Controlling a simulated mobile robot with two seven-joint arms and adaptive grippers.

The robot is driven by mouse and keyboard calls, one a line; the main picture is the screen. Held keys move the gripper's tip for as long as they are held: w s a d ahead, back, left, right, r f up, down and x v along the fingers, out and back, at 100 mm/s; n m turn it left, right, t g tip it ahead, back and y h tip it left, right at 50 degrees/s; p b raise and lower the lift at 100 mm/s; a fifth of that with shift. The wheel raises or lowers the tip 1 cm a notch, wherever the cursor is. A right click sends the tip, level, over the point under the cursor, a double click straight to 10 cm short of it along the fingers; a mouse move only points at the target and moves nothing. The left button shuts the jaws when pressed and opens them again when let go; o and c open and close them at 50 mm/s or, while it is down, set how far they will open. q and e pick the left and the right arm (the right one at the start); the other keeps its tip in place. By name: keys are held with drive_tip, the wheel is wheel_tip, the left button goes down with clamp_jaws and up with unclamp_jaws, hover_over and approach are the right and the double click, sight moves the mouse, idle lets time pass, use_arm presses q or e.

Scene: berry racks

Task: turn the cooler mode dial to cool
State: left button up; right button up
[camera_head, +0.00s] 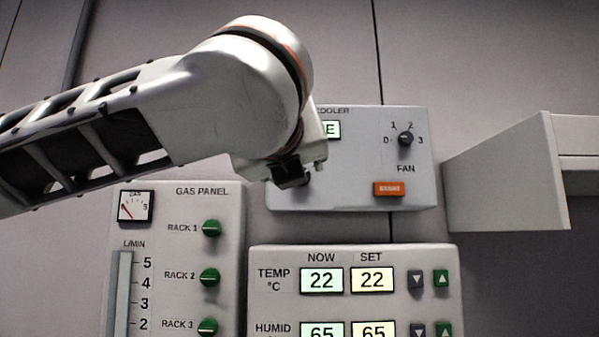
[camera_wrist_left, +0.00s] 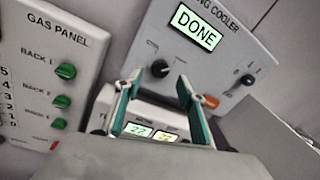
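The cooler panel (camera_head: 345,190) is a pale box on the wall, partly covered by my left arm in the head view. In the left wrist view the cooler (camera_wrist_left: 222,62) has a lit display (camera_wrist_left: 195,27) reading DONE. Its black mode dial (camera_wrist_left: 160,69) sits below the display; its setting is too small to read. My left gripper (camera_wrist_left: 160,74) is open, with the dial between its fingertips in the picture; I cannot tell whether they touch it. In the head view the left gripper (camera_head: 292,177) is in front of the panel's lower left and hides the dial. My right gripper is not in view.
The fan dial (camera_head: 405,139) and an orange button (camera_head: 388,188) are on the cooler's right side. The gas panel (camera_head: 180,255) with green knobs is lower left. A temperature and humidity panel (camera_head: 300,257) is just below. A pale box-like fixture (camera_head: 505,180) juts out at right.

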use_arm(q)
drive_tip(key=shift+w+d+p, duration=0.15)
drive_tip(key=shift+w, duration=1)
drive_tip(key=shift+w+d+p, duration=0.15)
drive_tip(key=shift+w, duration=1)
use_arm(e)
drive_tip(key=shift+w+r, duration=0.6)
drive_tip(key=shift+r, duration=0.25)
use_arm(q)
drive_tip(key=c, duration=1.1)
drive_tip(key=shift+c, duration=0.2)
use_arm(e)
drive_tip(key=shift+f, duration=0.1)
